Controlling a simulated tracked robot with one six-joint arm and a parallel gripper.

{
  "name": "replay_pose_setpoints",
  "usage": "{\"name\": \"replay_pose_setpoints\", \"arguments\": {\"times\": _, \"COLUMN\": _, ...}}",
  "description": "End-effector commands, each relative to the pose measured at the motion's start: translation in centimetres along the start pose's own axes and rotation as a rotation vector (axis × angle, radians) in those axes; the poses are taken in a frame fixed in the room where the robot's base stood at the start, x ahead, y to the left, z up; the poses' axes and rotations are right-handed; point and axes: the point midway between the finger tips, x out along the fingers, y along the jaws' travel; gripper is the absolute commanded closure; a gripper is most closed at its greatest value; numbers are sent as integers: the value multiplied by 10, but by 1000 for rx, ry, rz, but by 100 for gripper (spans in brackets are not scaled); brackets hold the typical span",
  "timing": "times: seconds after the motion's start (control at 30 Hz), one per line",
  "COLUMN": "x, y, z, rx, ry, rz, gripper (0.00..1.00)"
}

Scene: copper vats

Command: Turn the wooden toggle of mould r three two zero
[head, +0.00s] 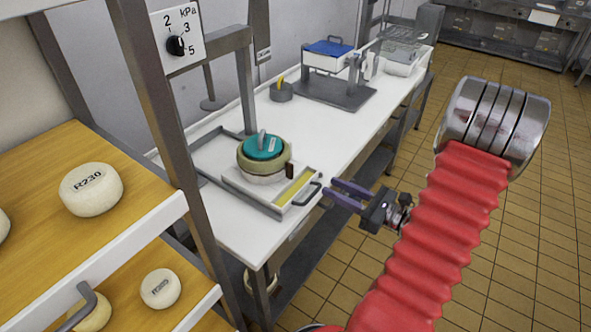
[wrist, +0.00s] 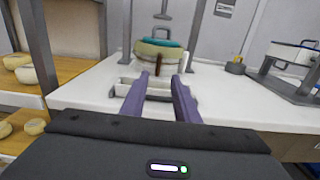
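A round mould (head: 264,170) with an olive-beige band and white lower part sits in a shallow tray on the white table. A teal lid (head: 262,147) with a grey handle tops it. A small dark brown wooden toggle (head: 290,171) stands upright on the mould's near right side. In the wrist view, the toggle (wrist: 158,66) hangs at the mould's front, roughly between my fingertips but farther away. No R320 label is readable. My gripper (head: 330,187) has purple fingers spread apart and empty, beyond the table's front edge, close to the tray handle and apart from the toggle.
A grey frame (head: 247,85) stands behind the mould. A shelf with cheeses, one marked R230 (head: 91,189), is at left. A blue-lidded box (head: 328,54) stands farther back.

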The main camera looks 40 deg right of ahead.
Motion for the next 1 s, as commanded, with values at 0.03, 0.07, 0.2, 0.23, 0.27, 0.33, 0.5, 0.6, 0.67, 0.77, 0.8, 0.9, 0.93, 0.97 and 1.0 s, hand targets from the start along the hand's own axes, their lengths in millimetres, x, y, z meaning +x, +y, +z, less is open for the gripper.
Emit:
{"name": "replay_pose_setpoints", "arguments": {"times": 0.03, "x": 0, "y": 0, "z": 0, "rx": 0, "ry": 0, "rz": 0, "gripper": 72}}
{"name": "replay_pose_setpoints", "arguments": {"times": 0.07, "x": 0, "y": 0, "z": 0, "rx": -1, "ry": 0, "rz": 1, "gripper": 72}}
{"name": "replay_pose_setpoints", "arguments": {"times": 0.2, "x": 1, "y": 1, "z": 0, "rx": -1, "ry": 1, "rz": 3, "gripper": 72}}
{"name": "replay_pose_setpoints", "arguments": {"times": 0.23, "x": 1, "y": 1, "z": 0, "rx": -1, "ry": 1, "rz": 3, "gripper": 72}}
{"name": "replay_pose_setpoints", "arguments": {"times": 0.27, "x": 1, "y": 1, "z": 0, "rx": -2, "ry": 1, "rz": 3, "gripper": 72}}
{"name": "replay_pose_setpoints", "arguments": {"times": 0.33, "x": 3, "y": 1, "z": 0, "rx": -2, "ry": 2, "rz": 4, "gripper": 72}}
{"name": "replay_pose_setpoints", "arguments": {"times": 0.5, "x": 12, "y": 2, "z": 0, "rx": -2, "ry": 3, "rz": 7, "gripper": 72}}
{"name": "replay_pose_setpoints", "arguments": {"times": 0.6, "x": 23, "y": 2, "z": 0, "rx": -2, "ry": 3, "rz": 8, "gripper": 72}}
{"name": "replay_pose_setpoints", "arguments": {"times": 0.67, "x": 30, "y": 2, "z": 0, "rx": -2, "ry": 2, "rz": 8, "gripper": 72}}
{"name": "replay_pose_setpoints", "arguments": {"times": 0.77, "x": 42, "y": 2, "z": 0, "rx": -3, "ry": 2, "rz": 9, "gripper": 72}}
{"name": "replay_pose_setpoints", "arguments": {"times": 0.8, "x": 47, "y": 2, "z": 0, "rx": -3, "ry": 2, "rz": 9, "gripper": 72}}
{"name": "replay_pose_setpoints", "arguments": {"times": 0.9, "x": 60, "y": 2, "z": 0, "rx": -2, "ry": 2, "rz": 9, "gripper": 72}}
{"name": "replay_pose_setpoints", "arguments": {"times": 0.93, "x": 64, "y": 2, "z": 0, "rx": -3, "ry": 3, "rz": 9, "gripper": 72}}
{"name": "replay_pose_setpoints", "arguments": {"times": 0.97, "x": 67, "y": 2, "z": 0, "rx": -3, "ry": 3, "rz": 9, "gripper": 72}}
{"name": "replay_pose_setpoints", "arguments": {"times": 1.0, "x": 72, "y": 2, "z": 0, "rx": -3, "ry": 3, "rz": 9, "gripper": 72}}
